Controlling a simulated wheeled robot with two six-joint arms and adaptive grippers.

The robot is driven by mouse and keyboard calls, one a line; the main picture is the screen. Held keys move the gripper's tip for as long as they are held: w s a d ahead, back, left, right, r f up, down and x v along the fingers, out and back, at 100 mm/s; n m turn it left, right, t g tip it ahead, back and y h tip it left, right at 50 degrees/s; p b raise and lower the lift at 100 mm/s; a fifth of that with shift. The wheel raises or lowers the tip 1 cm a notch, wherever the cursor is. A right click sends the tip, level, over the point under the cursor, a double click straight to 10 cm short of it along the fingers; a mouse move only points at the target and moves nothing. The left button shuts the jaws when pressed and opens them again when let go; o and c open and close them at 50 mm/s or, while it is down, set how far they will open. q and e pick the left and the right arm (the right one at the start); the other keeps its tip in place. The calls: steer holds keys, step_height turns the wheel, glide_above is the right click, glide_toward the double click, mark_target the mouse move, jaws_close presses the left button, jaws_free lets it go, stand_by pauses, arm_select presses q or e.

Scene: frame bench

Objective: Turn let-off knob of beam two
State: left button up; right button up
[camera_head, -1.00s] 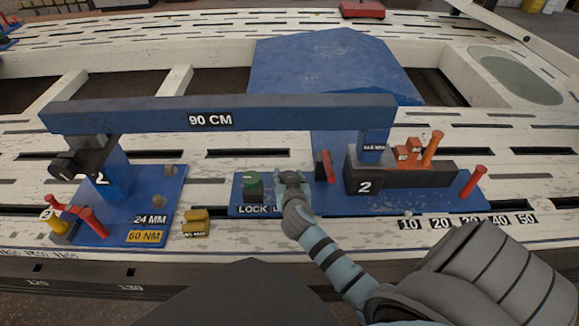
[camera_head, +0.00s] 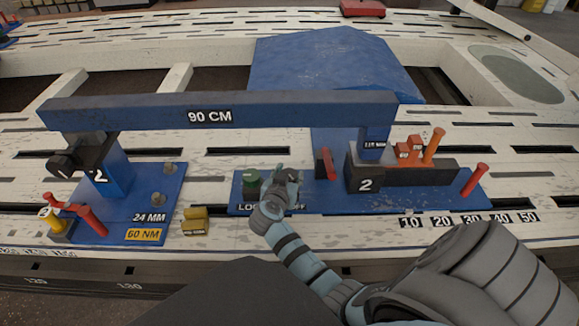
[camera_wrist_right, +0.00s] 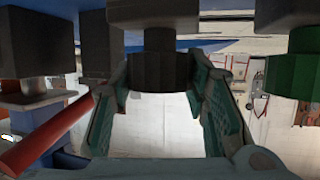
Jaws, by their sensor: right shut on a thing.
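My right gripper (camera_head: 284,180) is at the blue base plate of beam two (camera_head: 330,203), in front of the blue 90 CM beam (camera_head: 300,112). In the right wrist view its teal-padded fingers are on both sides of a dark ridged knob (camera_wrist_right: 162,70), shut on it. In the head view my fingers mostly cover this knob, and the label below it is partly hidden, with only its end showing. The green knob (camera_head: 251,182), labelled LOCK, stands just to the left; it also shows in the right wrist view (camera_wrist_right: 290,70). My left gripper is not in view.
A red lever (camera_head: 325,164) and a dark block marked 2 (camera_head: 364,172) stand just right of my gripper. A red peg (camera_head: 474,180) is at the plate's right end. A yellow block (camera_head: 195,220) lies to the left. The beam spans above and behind.

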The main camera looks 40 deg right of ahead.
steer(key=o, duration=1.2)
steer(key=shift+s+f, duration=0.1)
step_height(320, 180, up, 10)
steer(key=shift+r, duration=0.1)
